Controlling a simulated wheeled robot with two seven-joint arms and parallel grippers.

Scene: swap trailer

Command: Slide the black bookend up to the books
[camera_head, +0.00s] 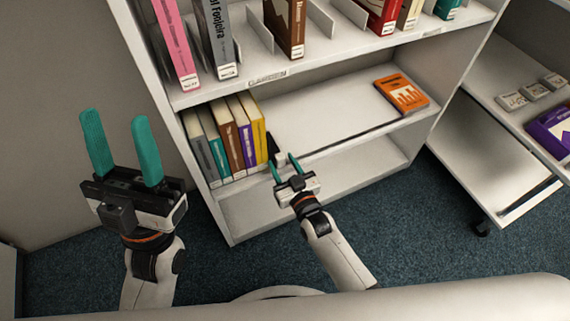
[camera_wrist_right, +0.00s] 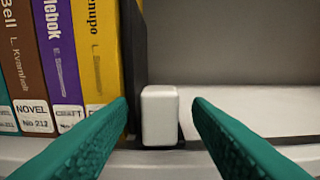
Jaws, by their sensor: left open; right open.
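The black bookend (camera_head: 271,146) stands upright on the middle shelf, right of the row of books (camera_head: 223,135). In the right wrist view the bookend (camera_wrist_right: 139,55) stands close beside the yellow book (camera_wrist_right: 97,50); I cannot tell whether they touch. A white block (camera_wrist_right: 159,115) sits at the bookend's front foot. My right gripper (camera_head: 283,161) is open at the shelf's front edge, its fingers (camera_wrist_right: 160,110) on either side of the white block and apart from it. My left gripper (camera_head: 115,120) is open and empty, raised at the left, away from the shelf.
An orange book (camera_head: 401,94) lies flat at the right of the middle shelf (camera_head: 320,112); the shelf between it and the bookend is clear. The upper shelf (camera_head: 330,62) holds more books and dividers. A cart (camera_head: 490,150) with books stands at the right.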

